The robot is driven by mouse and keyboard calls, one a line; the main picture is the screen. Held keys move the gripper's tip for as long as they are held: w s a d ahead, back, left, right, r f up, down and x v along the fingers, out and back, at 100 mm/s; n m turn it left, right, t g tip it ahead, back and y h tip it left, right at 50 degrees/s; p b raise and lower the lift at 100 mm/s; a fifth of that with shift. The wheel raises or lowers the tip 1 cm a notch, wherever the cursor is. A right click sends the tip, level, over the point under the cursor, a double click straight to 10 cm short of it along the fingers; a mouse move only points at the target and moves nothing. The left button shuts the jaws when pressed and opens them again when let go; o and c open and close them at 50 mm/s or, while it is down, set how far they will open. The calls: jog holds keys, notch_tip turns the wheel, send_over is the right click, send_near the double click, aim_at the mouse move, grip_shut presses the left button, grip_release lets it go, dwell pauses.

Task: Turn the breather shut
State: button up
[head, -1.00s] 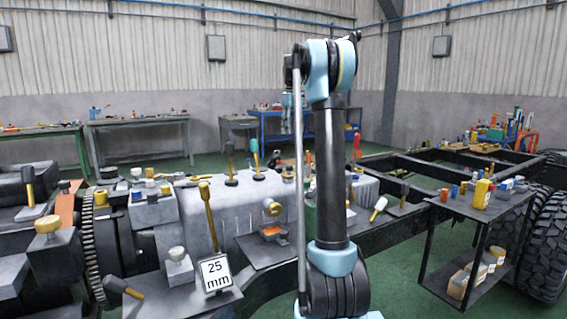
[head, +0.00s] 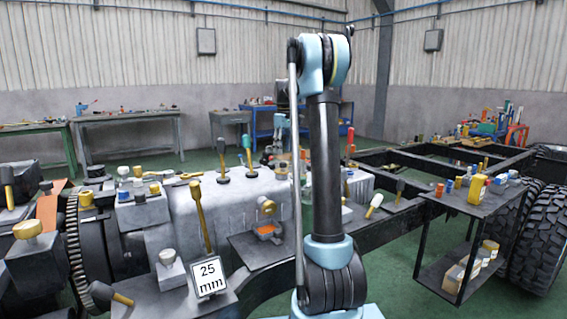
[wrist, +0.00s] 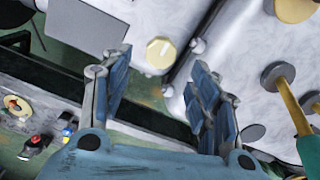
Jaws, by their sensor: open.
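A pale yellow round cap with a white bar across its top, which looks like the breather (wrist: 160,52), sits on a light grey casing in the wrist view. My gripper (wrist: 160,70) is open and empty. Its two blue-padded fingers stand either side of the cap in the picture, and I see no contact. In the head view my gripper (head: 276,153) hangs over the back of the grey gearbox casing (head: 250,190), partly behind my arm. I cannot pick out the cap for certain there.
Upright levers (head: 221,160) stand on the casing left of my gripper. A lever with a green handle (wrist: 290,90) is at right in the wrist view. A shelf cart (head: 480,200) is at right beside large tyres.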

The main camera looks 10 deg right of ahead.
jog(key=shift+f, duration=2.95)
jog(key=c, duration=1.1)
jog(key=shift+o, duration=0.2)
jog(key=shift+s+a, duration=0.1)
